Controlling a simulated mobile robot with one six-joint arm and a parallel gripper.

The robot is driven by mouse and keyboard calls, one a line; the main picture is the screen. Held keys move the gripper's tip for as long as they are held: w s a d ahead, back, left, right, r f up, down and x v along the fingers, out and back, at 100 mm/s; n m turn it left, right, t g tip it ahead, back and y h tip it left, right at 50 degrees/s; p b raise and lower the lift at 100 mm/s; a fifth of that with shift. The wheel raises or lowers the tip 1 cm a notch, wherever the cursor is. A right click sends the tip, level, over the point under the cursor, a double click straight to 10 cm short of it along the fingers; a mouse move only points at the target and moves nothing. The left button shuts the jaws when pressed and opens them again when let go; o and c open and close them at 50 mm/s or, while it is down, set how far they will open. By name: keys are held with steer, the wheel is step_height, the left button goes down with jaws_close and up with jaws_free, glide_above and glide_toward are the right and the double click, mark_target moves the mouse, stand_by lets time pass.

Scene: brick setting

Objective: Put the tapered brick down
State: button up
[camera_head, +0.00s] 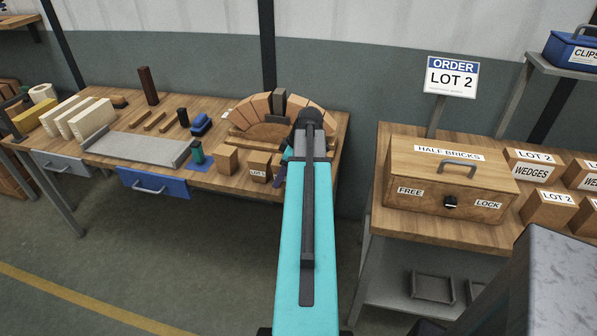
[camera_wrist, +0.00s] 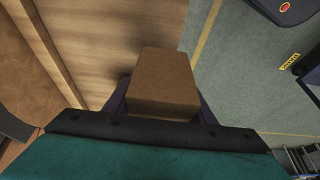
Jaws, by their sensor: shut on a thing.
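The tapered brick (camera_wrist: 162,82) is brown and sits between the dark fingers of my gripper (camera_wrist: 160,108) in the wrist view, with its top face toward the camera. My gripper is shut on it. The brick is over or beside the edge of the wooden workbench (camera_wrist: 105,35); I cannot tell whether it touches the top. In the head view my gripper (camera_head: 283,168) is at the right end of the left workbench (camera_head: 222,177), partly behind my arm. The held brick cannot be made out there.
An arch of tapered bricks (camera_head: 257,106) stands close behind my gripper. A grey slab (camera_head: 140,148) lies further left. The right bench carries a half-bricks box (camera_head: 440,190) and wedge boxes (camera_head: 535,166). Open floor separates the benches.

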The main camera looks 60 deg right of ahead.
steer(key=d, duration=0.2)
steer(key=s+d+p, duration=0.1)
steer(key=d, duration=0.1)
steer(key=s+d, duration=0.1)
steer(key=d, duration=0.2)
steer(key=shift+s+f+p, duration=0.1)
steer(key=shift+f+p, duration=0.2)
steer(key=shift+p, duration=0.1)
steer(key=shift+f, duration=0.1)
steer(key=shift+f+p, duration=0.7)
steer(key=shift+f, duration=1)
steer(key=shift+f, duration=0.15)
steer(key=o, duration=1.3)
steer(key=shift+r, duration=0.3)
steer(key=shift+b+v, duration=1.65)
steer(key=shift+v, duration=4.2)
